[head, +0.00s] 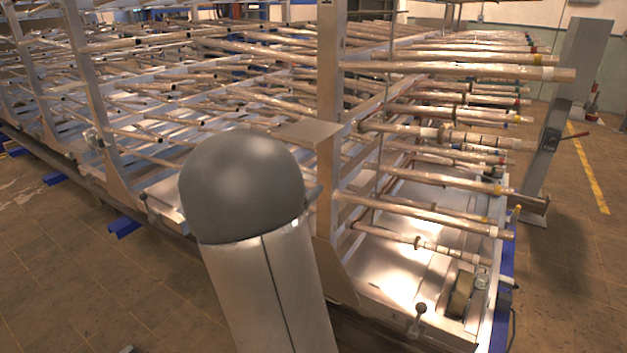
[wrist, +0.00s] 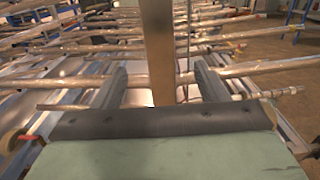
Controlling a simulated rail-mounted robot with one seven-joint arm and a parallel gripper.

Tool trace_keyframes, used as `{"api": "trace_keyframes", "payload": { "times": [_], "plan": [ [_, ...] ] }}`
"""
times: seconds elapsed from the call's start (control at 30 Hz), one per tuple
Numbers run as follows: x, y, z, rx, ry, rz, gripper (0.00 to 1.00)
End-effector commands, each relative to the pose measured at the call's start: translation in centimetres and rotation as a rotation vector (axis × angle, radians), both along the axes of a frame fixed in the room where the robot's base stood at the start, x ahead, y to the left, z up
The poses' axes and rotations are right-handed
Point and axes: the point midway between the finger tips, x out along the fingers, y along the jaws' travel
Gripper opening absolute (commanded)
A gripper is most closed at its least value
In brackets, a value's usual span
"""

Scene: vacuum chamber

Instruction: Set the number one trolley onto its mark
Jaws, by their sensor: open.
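A large metal rack trolley (head: 333,215) carries many long pipes wrapped in clear film on several levels. No number is readable on it, so I cannot tell whether it is number one. In the wrist view, my gripper (wrist: 161,80) is open, its two dark fingers apart and pointing at the rack. An upright post (wrist: 157,45) of the rack shows between the fingers; I see no contact, and cannot tell whether it lies within their reach. In the head view my arm hides the gripper. No floor mark is clearly identifiable as the trolley's.
A yellow line (head: 588,168) runs along the tiled floor at the right. A grey column (head: 568,95) stands beside the rack there. Pipe ends (head: 555,73) stick out to the right. Blue pieces (head: 124,227) lie along the rack's lower left edge. The floor at the lower left is mostly clear.

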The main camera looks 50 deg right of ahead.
Motion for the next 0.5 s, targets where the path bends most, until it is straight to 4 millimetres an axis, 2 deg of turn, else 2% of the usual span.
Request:
{"api": "trace_keyframes", "payload": {
  "times": [0.03,0.2,0.33,0.5],
  "plan": [
    [-0.1,1.4,-0.2,0.001,-0.001,0.006,0.67],
    [-0.9,4.9,-0.1,0.0,-0.001,0.004,0.67],
    [-1.4,6.7,0.0,0.0,-0.001,0.001,0.67],
    [-1.6,7.8,0.0,0.0,0.001,0.0,0.67]
  ]
}}
